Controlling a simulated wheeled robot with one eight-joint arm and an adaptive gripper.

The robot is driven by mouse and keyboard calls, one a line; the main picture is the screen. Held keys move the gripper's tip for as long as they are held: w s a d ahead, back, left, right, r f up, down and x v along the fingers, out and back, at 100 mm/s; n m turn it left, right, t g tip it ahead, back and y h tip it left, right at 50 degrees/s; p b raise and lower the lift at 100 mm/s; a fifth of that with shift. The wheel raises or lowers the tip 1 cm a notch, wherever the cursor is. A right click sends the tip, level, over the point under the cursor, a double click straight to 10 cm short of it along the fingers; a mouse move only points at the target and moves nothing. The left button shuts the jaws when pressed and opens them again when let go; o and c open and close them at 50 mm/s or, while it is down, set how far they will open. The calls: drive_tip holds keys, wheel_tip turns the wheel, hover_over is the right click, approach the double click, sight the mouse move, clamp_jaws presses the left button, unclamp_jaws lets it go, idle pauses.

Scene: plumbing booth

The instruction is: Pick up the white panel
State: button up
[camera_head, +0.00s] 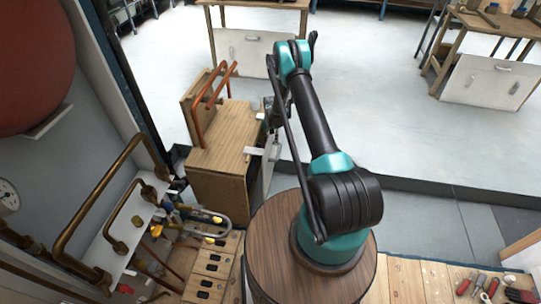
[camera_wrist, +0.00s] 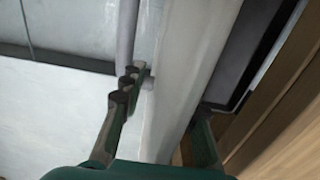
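The white panel (camera_wrist: 188,60) runs as a long pale strip up the middle of the wrist view. In the head view, the white panel (camera_head: 267,172) stands narrow and upright beside the wooden cabinet, partly hidden by my arm. My gripper (camera_wrist: 162,110) is open, with one finger on each side of the panel strip. A gap shows between the left finger and the strip, and the right finger is close to its right side. In the head view, my gripper (camera_head: 268,122) is small and partly hidden near the panel's top.
The wooden cabinet (camera_head: 220,165) with copper pipes (camera_head: 205,112) on it stands just left of the panel. Hand tools (camera_head: 485,288) are at front right. Open floor (camera_head: 420,130) lies to the right.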

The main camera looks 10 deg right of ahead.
drive_tip(key=shift+f, duration=0.2)
idle(0.4)
drive_tip(key=shift+c, duration=0.2)
clamp_jaws()
